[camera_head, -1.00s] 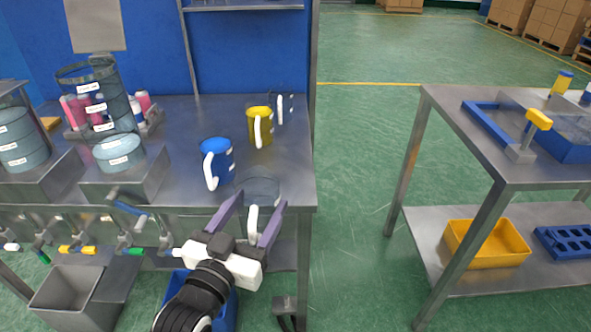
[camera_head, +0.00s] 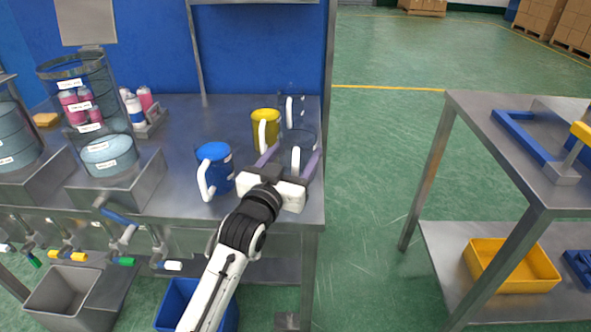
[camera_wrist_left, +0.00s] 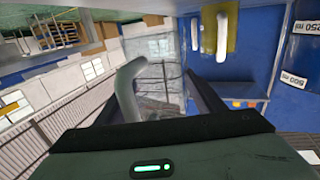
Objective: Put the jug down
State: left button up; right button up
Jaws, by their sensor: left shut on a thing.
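My left gripper (camera_head: 289,158) is shut on a clear jug (camera_head: 304,139) with a pale handle. It holds the jug over the right end of the steel bench (camera_head: 180,190), near the front right corner. The jug looks about upright; I cannot tell if its base touches the bench. The jug (camera_wrist_left: 165,88) and its handle (camera_wrist_left: 128,90) also fill the middle of the left wrist view, between the fingers. My right gripper is not in view.
A yellow jug (camera_head: 263,125) and another clear jug (camera_head: 291,106) stand behind the held jug. A blue jug (camera_head: 215,166) stands to its left. Bottles (camera_head: 134,110) and drums (camera_head: 108,152) are farther left. A second table (camera_head: 487,135) stands right, across a gap.

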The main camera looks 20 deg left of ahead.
pick_arm(q)
jog(key=shift+f, duration=1.7)
jog(key=shift+f, duration=0.15)
jog(key=o, duration=1.5)
jog(key=shift+o, duration=0.2)
jog(key=s, duration=1.2)
jog(key=shift+a, duration=0.2)
